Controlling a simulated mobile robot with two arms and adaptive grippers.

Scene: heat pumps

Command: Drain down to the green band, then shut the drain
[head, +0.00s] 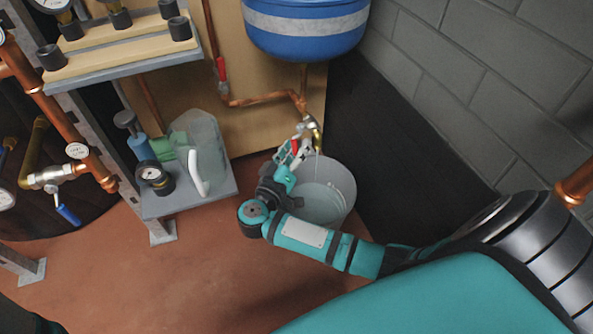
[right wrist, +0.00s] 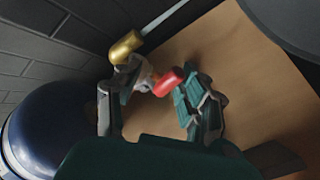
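The drain valve (head: 312,126), a brass cock with a red lever, sits at the end of a copper pipe below a blue vessel. In the right wrist view its red handle (right wrist: 168,82) and brass outlet (right wrist: 125,47) show, with a pale stream (right wrist: 165,18) leaving the outlet. A grey bucket (head: 343,180) stands below and holds some liquid. My right gripper (head: 293,156) is at the valve. In the right wrist view its fingers (right wrist: 155,108) are apart, with the red handle between them, nearer the right finger. I see no readable green band. My left gripper is out of view.
The blue vessel (head: 305,38) hangs above the valve. A low grey shelf (head: 215,188) holds a clear jug (head: 205,145) and a pump with a gauge (head: 152,175). A gauge (head: 77,150) sits on copper pipework at left. A grey block wall (head: 480,90) bounds the right.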

